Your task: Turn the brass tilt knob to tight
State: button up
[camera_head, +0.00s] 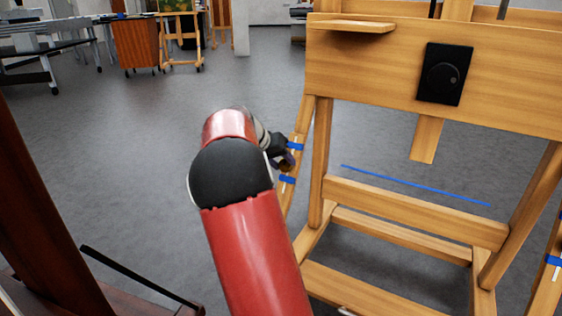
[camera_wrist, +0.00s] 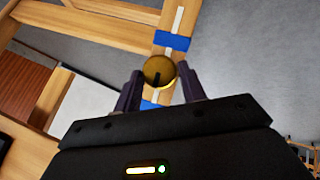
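The brass tilt knob (camera_wrist: 159,71) is round with a dark line on its face, in the wrist view on a wooden easel leg between two blue tape bands. My gripper (camera_wrist: 160,82) has its two dark fingers apart, one on each side of the knob. I cannot tell whether the fingers touch it. In the head view my gripper (camera_head: 284,155) is at the easel's left leg, mostly behind my red arm, and the knob is hard to make out there.
The wooden easel (camera_head: 415,215) stands at the right with a black dial plate (camera_head: 444,74) on its upper board. A blue strip (camera_head: 415,185) lies on the grey floor. Another dark wooden frame (camera_head: 45,170) stands at the left. Open floor (camera_head: 130,130) lies between.

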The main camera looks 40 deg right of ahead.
jog(key=o, duration=0.3)
jog(key=shift+o, duration=0.2)
jog(key=shift+r, duration=0.1)
jog(key=p+v, duration=0.1)
jog(key=v, duration=0.6)
jog(key=shift+a+r, duration=0.15)
jog(key=shift+a, duration=0.15)
